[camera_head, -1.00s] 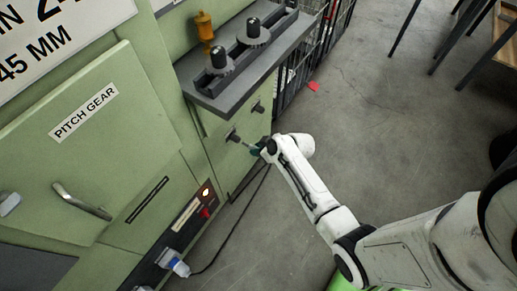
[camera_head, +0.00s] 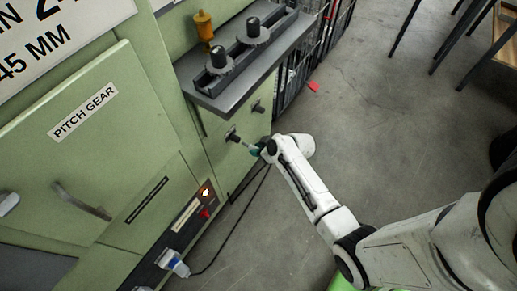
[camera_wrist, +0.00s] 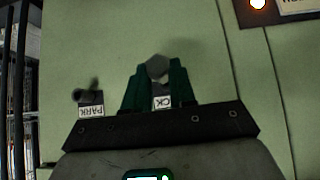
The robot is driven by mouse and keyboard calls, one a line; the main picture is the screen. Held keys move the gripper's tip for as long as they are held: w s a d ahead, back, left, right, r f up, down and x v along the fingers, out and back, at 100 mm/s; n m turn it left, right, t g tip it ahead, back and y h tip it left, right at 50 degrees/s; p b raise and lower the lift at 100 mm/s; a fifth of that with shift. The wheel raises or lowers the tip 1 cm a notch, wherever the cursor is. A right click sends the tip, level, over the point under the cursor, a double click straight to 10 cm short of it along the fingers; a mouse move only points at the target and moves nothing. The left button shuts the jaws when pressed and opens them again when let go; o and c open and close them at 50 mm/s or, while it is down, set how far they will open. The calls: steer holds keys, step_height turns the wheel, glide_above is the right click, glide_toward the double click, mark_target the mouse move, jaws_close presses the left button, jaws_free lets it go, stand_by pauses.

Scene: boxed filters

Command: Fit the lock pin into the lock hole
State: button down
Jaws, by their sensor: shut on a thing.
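My gripper (camera_head: 254,150) is at the green machine's front panel, below the grey shelf. In the wrist view its two green fingers (camera_wrist: 159,90) are closed around a grey, blunt-ended lock pin (camera_wrist: 157,67). A label between the fingers reads "CK", its other letters covered, and sits at the panel below the pin's end. The lock hole is hidden behind the pin and fingers. I cannot tell whether the pin's tip is in the hole or just in front of it. In the head view a dark round fitting (camera_head: 233,137) shows just beyond the fingers.
A dark peg-like fitting (camera_wrist: 79,95) with a "PARK" label (camera_wrist: 91,110) is left of my gripper in the wrist view. The grey shelf (camera_head: 205,100) juts out above, carrying gears. A cable (camera_head: 236,222) hangs below. Open floor lies right.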

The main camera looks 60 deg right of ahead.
mark_target(246, 144)
steer(key=shift+w+b, duration=0.8)
steer(key=shift+w, duration=1.55)
steer(key=c, duration=0.8)
jaws_free()
steer(key=shift+c, duration=0.2)
steer(key=shift+s, duration=0.1)
steer(key=p+v, duration=0.1)
steer(key=v, duration=0.9)
steer(key=shift+s+r+p, duration=0.25)
steer(key=shift+r+p, duration=0.05)
steer(key=shift+p, duration=0.1)
steer(key=shift+a, duration=0.1)
steer(key=s+a+r+g+p, duration=0.1)
steer(key=s+a+r+g, duration=0.2)
steer(key=s+a, duration=0.3)
steer(key=s+a+r+g+p, duration=0.1)
steer(key=s+a+r+g, duration=0.3)
steer(key=s, duration=0.7)
steer(key=a+r, duration=0.2)
steer(key=a, duration=0.1)
steer(key=shift+s+a+r+m+g+h, duration=0.2)
steer(key=shift+m+g+h, duration=0.1)
steer(key=shift+m, duration=0.1)
